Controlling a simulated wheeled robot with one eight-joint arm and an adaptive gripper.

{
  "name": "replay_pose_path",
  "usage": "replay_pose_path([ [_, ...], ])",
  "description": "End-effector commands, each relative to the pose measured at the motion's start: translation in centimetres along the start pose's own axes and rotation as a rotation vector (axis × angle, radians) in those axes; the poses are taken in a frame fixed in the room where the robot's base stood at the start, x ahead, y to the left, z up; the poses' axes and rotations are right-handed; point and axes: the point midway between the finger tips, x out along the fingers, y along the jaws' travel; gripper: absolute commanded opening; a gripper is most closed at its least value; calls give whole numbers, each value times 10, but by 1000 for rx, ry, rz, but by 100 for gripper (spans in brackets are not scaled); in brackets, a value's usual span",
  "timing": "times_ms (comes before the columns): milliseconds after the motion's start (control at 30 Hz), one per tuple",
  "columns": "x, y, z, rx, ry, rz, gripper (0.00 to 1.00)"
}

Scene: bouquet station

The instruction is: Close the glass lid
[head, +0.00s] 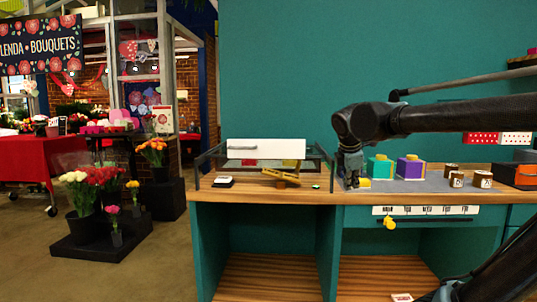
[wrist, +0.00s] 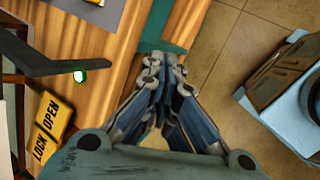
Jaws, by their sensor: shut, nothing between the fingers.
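A dark-framed glass case (head: 331,172) stands on the left part of the wooden counter. A white panel (head: 265,146) shows at its back, and its glass is hard to make out. I cannot tell how far its lid is open. A yellow sign reading LOCK and OPEN (wrist: 48,130) lies by the case; a tilted yellow piece (head: 281,178) shows at its front in the head view. My gripper (head: 351,178) points down just right of the case, apart from it. In the wrist view its fingers (wrist: 160,70) are together and empty over the counter edge.
Teal (head: 380,167) and purple (head: 410,168) boxes and several brown-and-white cups (head: 457,179) stand right of my gripper on a grey mat. A small white-and-green round thing (wrist: 80,76) lies near the case. Floor in front is clear.

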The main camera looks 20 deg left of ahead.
Motion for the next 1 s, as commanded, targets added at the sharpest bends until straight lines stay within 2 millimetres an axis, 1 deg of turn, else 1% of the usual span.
replay_pose_path([
  [33,-11,21,-18,-111,3,27,0],
  [100,-25,45,-40,-266,0,64,0],
  [167,-38,65,-60,-398,-5,96,0],
  [200,-46,77,-75,-485,-10,118,0],
  [267,-60,95,-98,-618,-18,153,0],
  [300,-70,106,-114,-705,-25,177,0],
  [367,-84,121,-138,-830,-38,211,0],
  [400,-93,129,-154,-910,-47,233,0],
  [500,-115,146,-191,-1087,-72,285,0],
  [600,-133,157,-220,-1222,-95,325,0],
  [700,-144,163,-240,-1310,-112,351,0],
  [800,-150,166,-249,-1355,-123,365,0],
  [867,-149,167,-252,-1366,-126,369,0],
  [1000,-136,172,-254,-1367,-126,368,0],
])
